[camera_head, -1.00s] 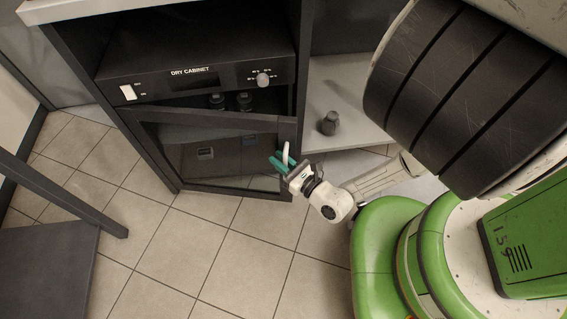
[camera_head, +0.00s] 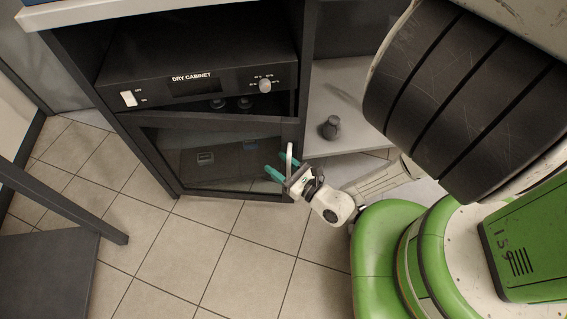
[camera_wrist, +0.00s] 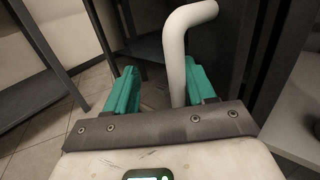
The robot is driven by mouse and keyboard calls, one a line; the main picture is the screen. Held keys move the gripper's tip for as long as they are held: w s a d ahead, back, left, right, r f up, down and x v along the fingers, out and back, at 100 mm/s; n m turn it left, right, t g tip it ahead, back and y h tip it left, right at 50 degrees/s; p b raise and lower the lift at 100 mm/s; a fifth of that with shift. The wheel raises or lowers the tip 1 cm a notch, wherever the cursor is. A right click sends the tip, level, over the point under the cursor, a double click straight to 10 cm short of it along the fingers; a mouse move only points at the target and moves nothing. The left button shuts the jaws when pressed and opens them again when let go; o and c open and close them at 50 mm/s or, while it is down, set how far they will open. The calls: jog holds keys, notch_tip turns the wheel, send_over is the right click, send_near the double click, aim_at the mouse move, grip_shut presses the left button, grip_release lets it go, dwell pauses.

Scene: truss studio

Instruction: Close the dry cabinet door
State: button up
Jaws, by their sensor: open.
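The dry cabinet (camera_head: 115,82) is dark, with a control panel across its front. Its glass door (camera_head: 215,123) has a dark frame and stands slightly ajar. Dark space shows above the door's top rail. A pale upright handle (camera_head: 289,158) is at the door's right side. My gripper (camera_head: 274,162) is at the handle, with its teal fingers spread. In the wrist view, the curved handle (camera_wrist: 175,50) rises between the open fingers of my gripper (camera_wrist: 158,88), closer to the right finger. I cannot tell whether they touch.
A dark bottle-like object (camera_head: 330,128) stands on a pale shelf (camera_head: 350,95) right of the cabinet. A dark table or stool (camera_head: 50,270) with a slanting bar (camera_head: 65,203) is at the lower left. Tiled floor (camera_head: 200,255) before the cabinet is clear.

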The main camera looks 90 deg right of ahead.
jog(key=shift+o, duration=1.1)
jog(key=d+m+g+h, duration=0.1)
jog(key=d, duration=0.1)
jog(key=d+m+g, duration=0.1)
jog(key=d, duration=0.1)
jog(key=s+d+g+h, duration=0.1)
jog(key=shift+d+f+m+h, duration=0.15)
jog(key=shift+d+m+h, duration=0.15)
jog(key=shift+d+m, duration=0.1)
jog(key=shift+s+d, duration=0.1)
jog(key=shift+d, duration=0.1)
jog(key=shift+c, duration=0.7)
jog(key=a+n+t+y, duration=0.1)
jog(key=a, duration=0.1)
jog(key=w+a+n+t, duration=0.1)
jog(key=a, duration=0.1)
jog(key=a+n+t+y, duration=0.1)
jog(key=a, duration=0.1)
jog(key=shift+w+f+y, duration=0.1)
jog(key=shift+w+y, duration=0.1)
jog(key=shift+y, duration=0.1)
jog(key=shift+c, duration=0.5)
jog(key=shift+s, duration=0.1)
jog(key=shift+c, duration=0.3)
send_near(285, 149)
jog(key=shift+f, duration=1.5)
jog(key=shift+s+a, duration=0.2)
jog(key=shift+s, duration=1.2)
jog(key=shift+s+a+p, duration=0.1)
jog(key=shift+p, duration=0.2)
